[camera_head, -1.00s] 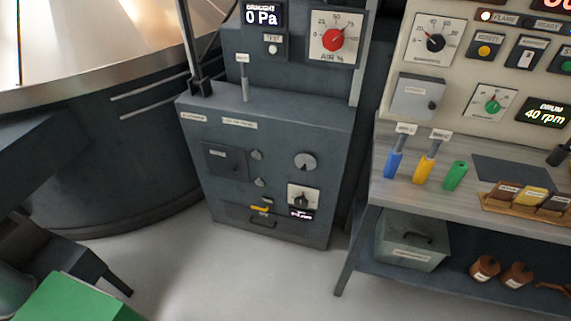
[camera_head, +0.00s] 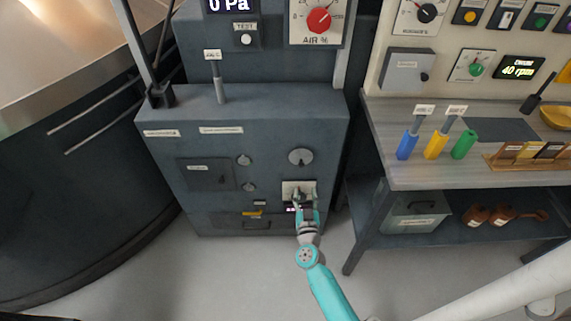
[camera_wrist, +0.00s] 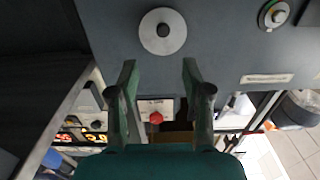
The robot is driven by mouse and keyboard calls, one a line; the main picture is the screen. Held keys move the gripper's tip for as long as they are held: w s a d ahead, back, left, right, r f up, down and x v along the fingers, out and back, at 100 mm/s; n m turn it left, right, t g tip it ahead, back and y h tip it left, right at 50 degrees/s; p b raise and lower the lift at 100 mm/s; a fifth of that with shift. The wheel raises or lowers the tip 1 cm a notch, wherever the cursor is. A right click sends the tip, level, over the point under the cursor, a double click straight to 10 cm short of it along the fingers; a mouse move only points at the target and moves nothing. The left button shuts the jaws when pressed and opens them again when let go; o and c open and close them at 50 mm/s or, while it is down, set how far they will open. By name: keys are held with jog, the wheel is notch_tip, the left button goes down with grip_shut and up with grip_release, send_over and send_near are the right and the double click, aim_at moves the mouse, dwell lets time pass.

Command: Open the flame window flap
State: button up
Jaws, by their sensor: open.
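A round grey disc with a central knob (camera_head: 301,157) is on the upper right of the dark burner cabinet's front. It looks like the flame window flap and lies flat against the panel, but I cannot read a label naming it. In the wrist view the disc (camera_wrist: 162,31) is at top centre, just beyond my fingertips. My gripper (camera_head: 304,197) is in front of the white dial plate below the disc and partly hides that plate. In the wrist view its two fingers (camera_wrist: 160,72) are apart with nothing between them, and the disc is not between them.
The cabinet (camera_head: 240,120) also bears a square dark door (camera_head: 206,175), two small knobs and a lever (camera_head: 219,88). A workbench (camera_head: 450,170) with coloured handles stands at right. A large round drum (camera_head: 90,190) is at left. The floor in front is clear.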

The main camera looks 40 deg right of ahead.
aim_at(301, 166)
jog(key=x, duration=1.2)
jog(key=shift+w+a+r, duration=0.1)
jog(key=shift+w+a, duration=0.05)
jog(key=shift+a, duration=0.1)
grip_shut()
